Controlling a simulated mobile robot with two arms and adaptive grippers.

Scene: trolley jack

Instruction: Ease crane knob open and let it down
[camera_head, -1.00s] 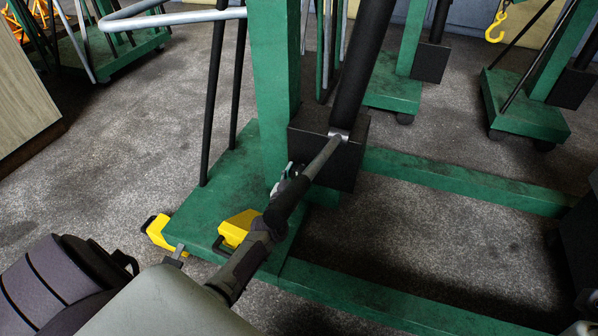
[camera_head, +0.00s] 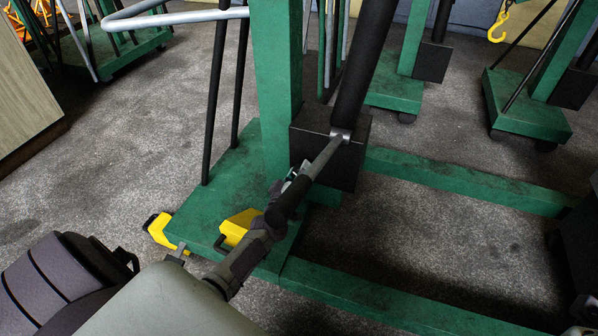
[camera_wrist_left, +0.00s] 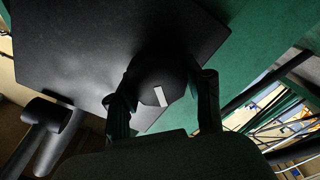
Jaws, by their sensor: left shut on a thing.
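The crane knob (camera_wrist_left: 160,80) is black and round with a white mark on its face. It sits in front of a black block in the left wrist view. My left gripper (camera_wrist_left: 162,88) has a finger on each side of it and is shut on it. In the head view my left gripper (camera_head: 295,178) is beside the black block (camera_head: 352,160) at the foot of the crane's green post (camera_head: 275,90). The pump handle and my arm mostly hide it there, and the knob is hidden.
The pump handle (camera_head: 322,157) slants from the black ram (camera_head: 365,65) toward me, close over my left gripper. Green base legs (camera_head: 465,180) run along the floor to the right. Yellow foot pieces (camera_head: 238,227) are at the base. Other cranes (camera_head: 525,105) stand behind.

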